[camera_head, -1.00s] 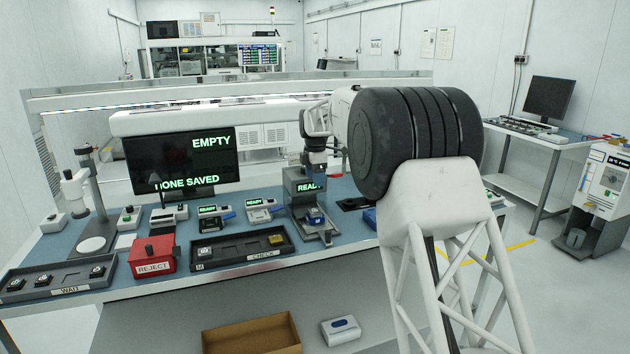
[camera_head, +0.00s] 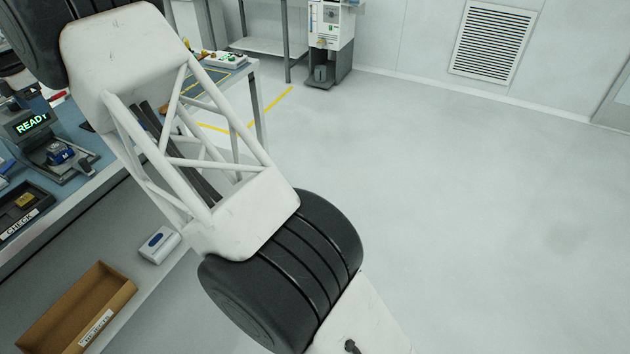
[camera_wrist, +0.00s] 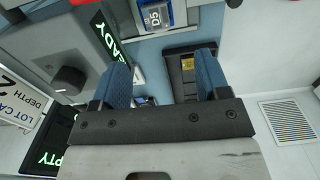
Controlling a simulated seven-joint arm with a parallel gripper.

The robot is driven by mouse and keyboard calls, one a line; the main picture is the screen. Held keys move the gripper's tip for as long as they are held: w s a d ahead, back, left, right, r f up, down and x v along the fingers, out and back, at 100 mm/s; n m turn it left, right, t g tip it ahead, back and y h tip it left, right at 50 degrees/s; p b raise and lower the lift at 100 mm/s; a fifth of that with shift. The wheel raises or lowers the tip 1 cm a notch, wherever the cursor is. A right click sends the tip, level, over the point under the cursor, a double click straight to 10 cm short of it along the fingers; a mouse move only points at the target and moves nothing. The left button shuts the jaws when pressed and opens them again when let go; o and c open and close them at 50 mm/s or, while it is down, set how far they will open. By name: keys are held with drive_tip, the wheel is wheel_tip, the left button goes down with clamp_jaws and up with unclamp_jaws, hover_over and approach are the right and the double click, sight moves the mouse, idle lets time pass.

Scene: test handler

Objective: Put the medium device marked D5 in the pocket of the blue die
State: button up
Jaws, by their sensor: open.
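In the wrist view a grey label marked D5 (camera_wrist: 154,16) shows at the top edge, on or by a blue part at the READY station. I cannot tell whether the mark is on a device or on the blue die. In the head view a small blue block (camera_head: 61,154) sits on that station; its pocket cannot be made out. My gripper (camera_wrist: 163,78) is open, its two blue fingers wide apart with nothing seen between them. The D5 mark lies beyond the fingertips. The gripper is outside the head view.
The dark CHECK tray (camera_head: 12,228) holds a yellow piece (camera_head: 25,199). The station's READY screen (camera_head: 28,123) stands beside the blue block. A brown box (camera_head: 122,292) and a white-and-blue case (camera_head: 159,245) are on the lower shelf. Open floor (camera_head: 480,220) lies right.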

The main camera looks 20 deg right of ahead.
drive_tip(key=s+d+r+m, duration=0.2)
drive_tip(key=d+r, duration=0.1)
drive_tip(key=d, duration=0.5)
drive_tip(key=s+d+r+m, duration=0.2)
drive_tip(key=s+d+r, duration=0.15)
drive_tip(key=d, duration=0.35)
drive_tip(key=s+d+r+m, duration=0.1)
drive_tip(key=d+r+m, duration=0.25)
drive_tip(key=d, duration=0.45)
drive_tip(key=s+d+r+m+t, duration=0.1)
drive_tip(key=s+d+r+m, duration=0.15)
drive_tip(key=s+d, duration=0.55)
drive_tip(key=s+d+r+m, duration=0.1)
drive_tip(key=s+d+m, duration=0.2)
drive_tip(key=s+d, duration=0.55)
drive_tip(key=s+d+f+m, duration=0.4)
drive_tip(key=s+d, duration=0.3)
drive_tip(key=s, duration=0.4)
drive_tip(key=s+d+f+m+t, duration=0.1)
drive_tip(key=s+d+f+m, duration=0.3)
drive_tip(key=s+d, duration=0.4)
drive_tip(key=s+d+f+m, duration=0.4)
drive_tip(key=s+d, duration=0.4)
drive_tip(key=s, duration=0.7)
drive_tip(key=shift+s+d+f+m+t, duration=0.2)
drive_tip(key=shift+s+f+m+t, duration=0.1)
drive_tip(key=shift+m, duration=0.6)
drive_tip(key=shift+w, duration=0.1)
